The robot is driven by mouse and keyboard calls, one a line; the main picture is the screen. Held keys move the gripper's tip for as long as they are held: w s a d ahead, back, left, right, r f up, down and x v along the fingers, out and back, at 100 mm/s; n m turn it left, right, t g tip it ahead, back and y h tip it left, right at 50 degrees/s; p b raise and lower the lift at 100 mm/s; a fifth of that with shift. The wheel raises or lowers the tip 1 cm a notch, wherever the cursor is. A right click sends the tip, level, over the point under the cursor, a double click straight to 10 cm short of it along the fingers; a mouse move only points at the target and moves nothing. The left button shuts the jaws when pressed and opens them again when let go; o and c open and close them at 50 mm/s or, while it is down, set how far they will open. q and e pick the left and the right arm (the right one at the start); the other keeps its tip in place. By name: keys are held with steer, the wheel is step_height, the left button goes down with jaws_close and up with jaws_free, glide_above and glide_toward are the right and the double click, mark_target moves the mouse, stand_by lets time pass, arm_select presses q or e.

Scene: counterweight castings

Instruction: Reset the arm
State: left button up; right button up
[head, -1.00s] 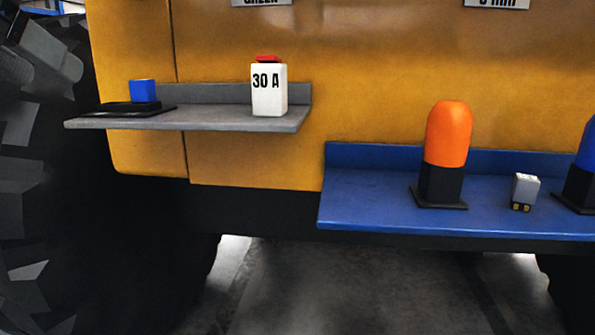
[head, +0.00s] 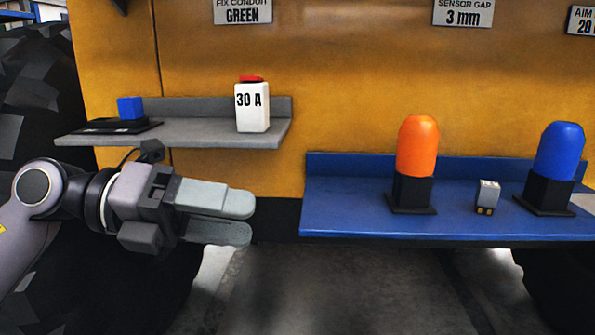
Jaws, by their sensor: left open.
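My left gripper (head: 247,220) is in the head view at the lower left, its arm coming in from the left edge. Its two grey fingers point right, one above the other, with a narrow gap between them and nothing held. It is in front of and below the grey shelf, to the left of the blue shelf. My right gripper is not in view.
The grey shelf (head: 200,137) bears a blue block (head: 130,108) on a black plate and a white "30 A" box (head: 252,108) with a red top. The blue shelf (head: 345,205) bears an orange beacon (head: 417,148), a small grey block (head: 487,196) and a blue beacon (head: 559,152).

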arm_select(q)
steer(key=w+a+f+n+t+y+p, duration=0.1)
steer(key=w+a+f+n+t+y, duration=0.15)
steer(key=f+n+t, duration=0.55)
steer(key=w+a+f+n+t+y+p, duration=0.1)
steer(key=a+f+n+t, duration=0.25)
steer(key=n, duration=0.85)
steer(key=w+a+f+n+t+y+p, duration=0.1)
steer(key=w+a+f+n+t+y, duration=0.1)
steer(key=f+n+t, duration=0.65)
steer(key=s+a+f+n+g+y, duration=0.1)
steer(key=s+f+n+g+y, duration=0.1)
steer(key=s+f, duration=0.4)
steer(key=s+a+f+n+g+y+p, duration=0.1)
steer(key=s+a+f+n+g+y, duration=0.1)
steer(key=f, duration=0.7)
steer(key=s+a+f+n+g+y+p, duration=0.1)
steer(key=s+f+n+g+y, duration=0.3)
steer(key=s+f+n+g, duration=0.2)
steer(key=s+f+n, duration=0.1)
steer(key=s+f, duration=0.1)
steer(key=s, duration=0.1)
steer(key=shift+s+a+f, duration=0.3)
steer(key=shift+s, duration=0.1)
steer(key=shift+r, duration=0.1)
